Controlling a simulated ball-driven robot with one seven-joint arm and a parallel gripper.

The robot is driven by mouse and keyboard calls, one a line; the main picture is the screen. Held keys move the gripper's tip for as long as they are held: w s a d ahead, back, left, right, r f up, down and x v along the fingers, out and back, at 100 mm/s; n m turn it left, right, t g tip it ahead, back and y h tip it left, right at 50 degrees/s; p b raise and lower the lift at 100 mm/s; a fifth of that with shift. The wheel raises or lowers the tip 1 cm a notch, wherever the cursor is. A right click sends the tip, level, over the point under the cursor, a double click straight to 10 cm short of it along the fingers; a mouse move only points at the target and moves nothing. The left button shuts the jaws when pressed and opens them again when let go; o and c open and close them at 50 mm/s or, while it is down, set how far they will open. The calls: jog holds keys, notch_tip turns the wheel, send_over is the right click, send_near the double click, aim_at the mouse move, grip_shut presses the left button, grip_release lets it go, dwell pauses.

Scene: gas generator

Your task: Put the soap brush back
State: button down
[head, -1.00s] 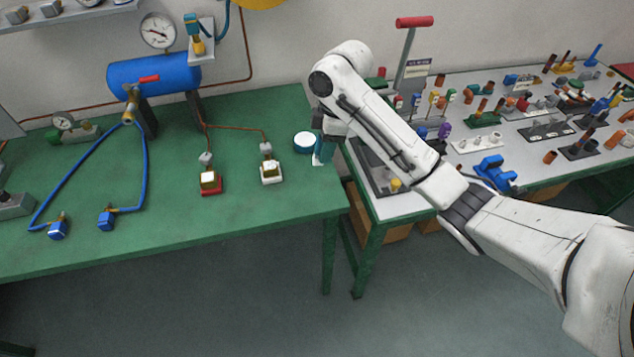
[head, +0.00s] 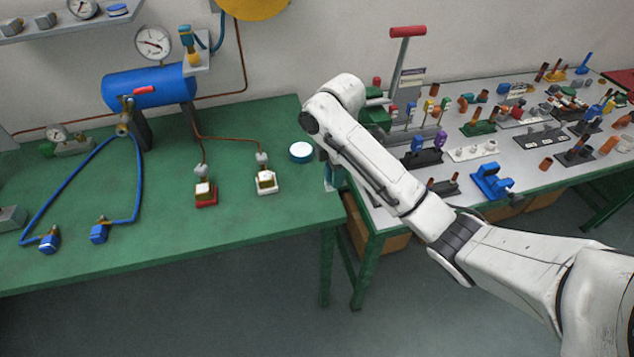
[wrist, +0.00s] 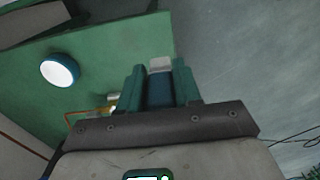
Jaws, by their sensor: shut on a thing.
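The soap brush (wrist: 160,86), dark blue with a pale tip, is between the two teal fingers of my gripper (wrist: 159,80) in the wrist view. My gripper is shut on it. In the head view my gripper (head: 333,178) is by the right edge of the green table, largely hidden by my arm, and the brush cannot be made out clearly there. A round teal container (head: 301,151) with white inside or on top stands on the table just left of my gripper. It also shows at the left in the wrist view (wrist: 59,71), apart from the brush.
The green table (head: 265,215) carries two small valve blocks, red-based (head: 205,194) and white-based (head: 265,182), left of my gripper. A blue tank (head: 150,87) stands behind. A grey table (head: 520,170) crowded with small parts is at the right, with a tall red-handled stand (head: 401,60).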

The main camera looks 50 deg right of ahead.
jog(key=w+f+b, duration=0.2)
jog(key=w+d+f+b, duration=0.1)
jog(key=w+f+b, duration=0.1)
jog(key=w+d+f+b, duration=0.1)
jog(key=w+f+b, duration=0.1)
jog(key=w+b, duration=0.1)
jog(key=shift+w+d+f, duration=0.1)
jog(key=shift+d+f, duration=0.1)
jog(key=shift+f, duration=0.1)
jog(key=shift+w+f, duration=0.25)
jog(key=shift+f, duration=0.15)
jog(key=shift+d+f, duration=0.1)
jog(key=shift+f, duration=1.5)
jog(key=shift+f, duration=0.2)
jog(key=c, duration=0.8)
grip_release()
